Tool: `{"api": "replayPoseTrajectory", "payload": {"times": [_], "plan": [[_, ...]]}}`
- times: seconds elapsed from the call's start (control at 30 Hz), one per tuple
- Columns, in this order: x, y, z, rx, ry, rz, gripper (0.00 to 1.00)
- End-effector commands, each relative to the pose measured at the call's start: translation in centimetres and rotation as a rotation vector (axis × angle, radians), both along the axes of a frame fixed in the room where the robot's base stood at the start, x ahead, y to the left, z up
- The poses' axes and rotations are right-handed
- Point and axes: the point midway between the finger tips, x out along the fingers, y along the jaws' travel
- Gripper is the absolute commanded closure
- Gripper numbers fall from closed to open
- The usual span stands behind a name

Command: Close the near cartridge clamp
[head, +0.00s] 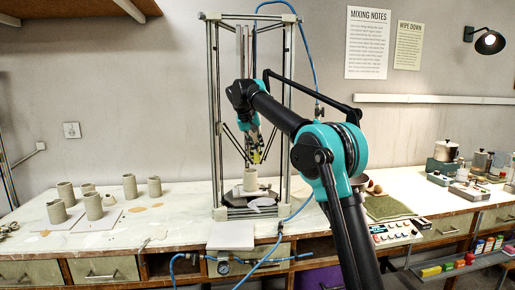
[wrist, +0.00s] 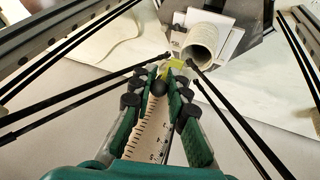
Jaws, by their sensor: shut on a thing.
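My gripper (head: 257,154) reaches down inside the tall delta frame, over the clay cylinder on its bed. In the wrist view its green-sided fingers (wrist: 170,72) are close together at a yellow-green piece (wrist: 178,63), which seems to be part of the near cartridge clamp. The jaws are shut on it. A pale tube with graduation marks (wrist: 148,130), likely the cartridge, shows between the fingers, with a dark round knob at its far end. The fingers hide most of the clamp, so I cannot tell how far it is closed.
Thin black rods (wrist: 85,82) run close on both sides of my gripper. A clay cylinder (wrist: 203,38) stands below on the bed. Frame posts (head: 214,120) flank my arm.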

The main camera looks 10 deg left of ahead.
Motion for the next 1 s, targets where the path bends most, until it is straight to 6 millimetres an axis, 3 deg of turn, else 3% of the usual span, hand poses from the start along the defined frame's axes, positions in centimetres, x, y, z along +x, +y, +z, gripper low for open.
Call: {"api": "replayPoseTrajectory", "payload": {"times": [0.37, 0.4, 0.6, 1.0], "plan": [[0.33, -0.14, 0.25, -0.002, -0.012, 0.000, 1.00], [0.33, -0.14, 0.25, -0.002, -0.012, 0.000, 0.84], [0.27, -0.11, 0.18, -0.001, -0.009, 0.001, 0.63], [-0.13, 0.15, 0.69, 0.000, -0.005, 0.001, 0.63]]}}
